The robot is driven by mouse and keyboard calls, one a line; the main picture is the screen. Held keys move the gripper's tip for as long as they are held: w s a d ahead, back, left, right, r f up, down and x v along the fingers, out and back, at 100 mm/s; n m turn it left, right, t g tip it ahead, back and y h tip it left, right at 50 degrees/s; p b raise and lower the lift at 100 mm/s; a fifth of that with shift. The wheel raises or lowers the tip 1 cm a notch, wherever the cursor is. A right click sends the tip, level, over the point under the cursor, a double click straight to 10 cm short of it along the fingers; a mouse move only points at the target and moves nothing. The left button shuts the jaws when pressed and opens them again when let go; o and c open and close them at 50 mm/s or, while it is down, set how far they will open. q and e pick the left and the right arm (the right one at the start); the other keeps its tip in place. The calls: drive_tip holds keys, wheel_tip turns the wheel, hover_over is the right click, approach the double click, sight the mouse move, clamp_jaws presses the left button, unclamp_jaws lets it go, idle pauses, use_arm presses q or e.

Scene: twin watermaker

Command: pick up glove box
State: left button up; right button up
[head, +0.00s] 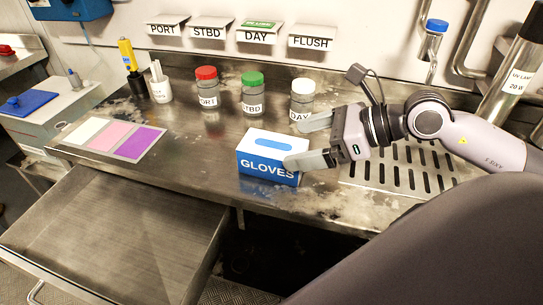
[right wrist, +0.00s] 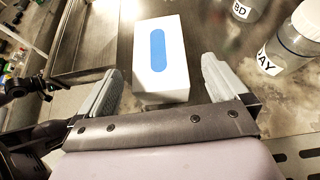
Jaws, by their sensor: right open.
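The glove box (head: 268,163) is a white-topped box with a blue front reading GLOVES and a blue slot on top. It stands upright on the steel counter, near its front edge. My right gripper (head: 318,140) is open at the box's right side in the head view, with one finger in front of the box's right corner. In the right wrist view the glove box (right wrist: 160,62) lies ahead between the two spread fingers of the gripper (right wrist: 160,82). A gap shows on each side, and the box is not gripped. My left gripper is not in view.
Jars with a red lid (head: 207,92), a green lid (head: 252,95) and a white lid (head: 302,98) stand behind the box. A slotted drain (head: 395,170) is to the right. An open drawer (head: 115,235) juts out at front left. A colour card (head: 110,138) lies on the left.

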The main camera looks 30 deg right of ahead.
sight(288, 148)
drive_tip(key=shift+w+a+f, duration=0.15)
drive_tip(key=shift+w+f, duration=0.05)
drive_tip(key=b+x, duration=0.3)
drive_tip(key=shift+s+f, duration=0.15)
drive_tip(key=shift+a, duration=0.1)
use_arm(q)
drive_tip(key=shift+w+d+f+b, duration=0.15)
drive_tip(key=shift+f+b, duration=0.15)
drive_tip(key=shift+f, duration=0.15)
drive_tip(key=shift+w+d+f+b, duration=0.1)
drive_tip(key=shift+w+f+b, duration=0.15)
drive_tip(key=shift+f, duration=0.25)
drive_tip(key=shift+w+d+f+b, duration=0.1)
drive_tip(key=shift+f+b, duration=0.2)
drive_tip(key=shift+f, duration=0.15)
use_arm(e)
drive_tip(key=shift+x, duration=0.9)
drive_tip(key=c, duration=1.1)
